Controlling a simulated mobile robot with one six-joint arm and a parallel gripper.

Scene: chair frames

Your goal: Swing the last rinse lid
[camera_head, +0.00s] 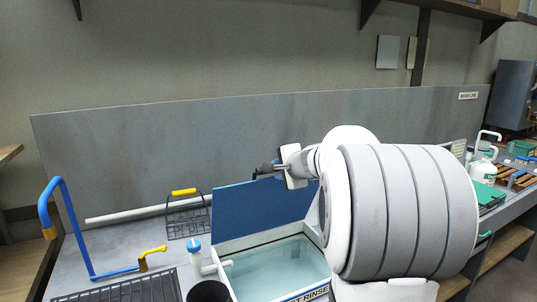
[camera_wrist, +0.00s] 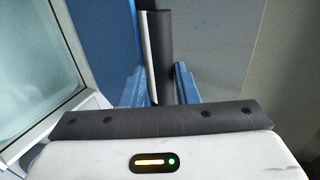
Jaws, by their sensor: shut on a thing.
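The last rinse tank (camera_head: 306,293) is a pale sink of clear water with a partly hidden label ending in "T RINSE". Its blue lid (camera_head: 250,212) stands raised along the tank's back edge, leaving the water uncovered. My gripper (camera_head: 268,171) is at the lid's upper edge. In the wrist view, the blue fingers of my gripper (camera_wrist: 158,88) are shut on a dark bar (camera_wrist: 158,50), which looks like the lid's handle. The blue lid face (camera_wrist: 112,30) lies beside it. My arm hides the lid's right end in the head view.
A grey backsplash (camera_head: 130,150) rises behind.

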